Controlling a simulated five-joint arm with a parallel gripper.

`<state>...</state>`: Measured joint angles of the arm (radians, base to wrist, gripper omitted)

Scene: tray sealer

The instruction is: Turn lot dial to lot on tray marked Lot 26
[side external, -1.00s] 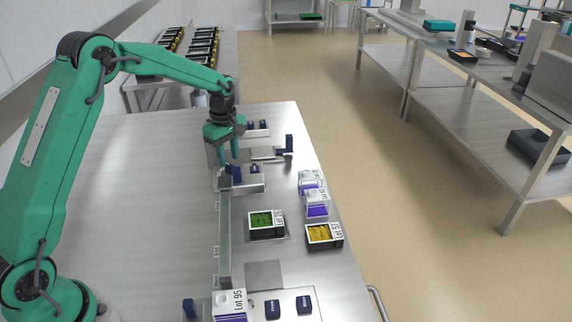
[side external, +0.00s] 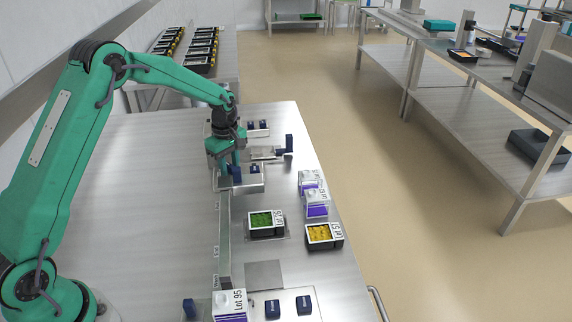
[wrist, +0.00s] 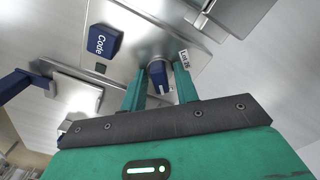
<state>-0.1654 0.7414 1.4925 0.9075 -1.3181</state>
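The dark blue lot dial (wrist: 160,76) with a white mark sits on a metal panel in the wrist view. A small white tag reading "Lot 26" (wrist: 183,58) is just right of it. My gripper (wrist: 161,84) has its two teal fingers apart, one on each side of the dial; contact with the dial is not clear. In the side view my gripper (side external: 228,163) is low over the metal unit (side external: 250,183) and partly hides the dial (side external: 236,173). A black tray with green contents (side external: 262,219) stands in front; its lot label is small and hard to read.
A blue "Code" knob (wrist: 103,41) is left of the dial. A blue-handled lever (side external: 289,144) stands behind the unit. A yellow-filled tray (side external: 322,233) and purple-filled packs (side external: 316,208) stand to the right. A "Lot 95" pack (side external: 229,305) is in front. The table's left is clear.

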